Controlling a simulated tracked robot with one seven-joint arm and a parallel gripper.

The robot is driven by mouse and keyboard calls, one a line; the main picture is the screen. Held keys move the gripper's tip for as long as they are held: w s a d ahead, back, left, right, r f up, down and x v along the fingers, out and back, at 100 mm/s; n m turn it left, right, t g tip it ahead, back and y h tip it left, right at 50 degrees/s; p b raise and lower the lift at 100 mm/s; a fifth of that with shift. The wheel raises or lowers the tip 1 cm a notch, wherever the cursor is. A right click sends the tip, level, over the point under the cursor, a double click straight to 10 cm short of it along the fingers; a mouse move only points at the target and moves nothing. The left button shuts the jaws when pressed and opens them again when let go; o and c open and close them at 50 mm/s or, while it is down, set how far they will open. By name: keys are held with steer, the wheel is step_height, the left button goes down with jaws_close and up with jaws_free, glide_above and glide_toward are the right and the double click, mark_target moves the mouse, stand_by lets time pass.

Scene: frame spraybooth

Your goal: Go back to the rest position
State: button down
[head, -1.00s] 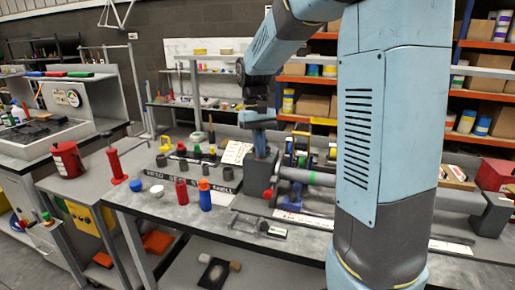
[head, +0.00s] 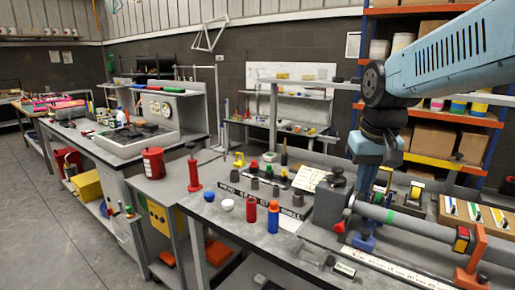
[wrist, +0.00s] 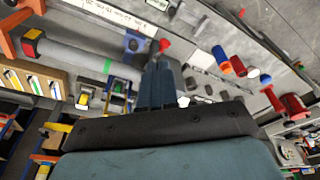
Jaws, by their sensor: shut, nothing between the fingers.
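My gripper (head: 364,188) hangs from the light-blue arm at the right of the head view. It points down above the bench, near the grey tube (head: 400,222) held in the clamp. In the wrist view its two blue fingers (wrist: 160,66) lie together with nothing between them. The bench surface and its items are seen past the fingertips. The exact height above the tube cannot be told.
A red bottle (head: 251,209) and a blue bottle (head: 273,217) stand at the bench front. A red pump (head: 194,175) and red bucket (head: 153,163) stand left. Shelving with boxes (head: 433,141) stands behind my arm. Open floor (head: 45,215) lies at left.

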steer(key=s+t, duration=0.3)
steer(key=s, duration=0.5)
steer(key=shift+d, duration=0.3)
stand_by(0.8)
steer(key=shift+a, duration=0.15)
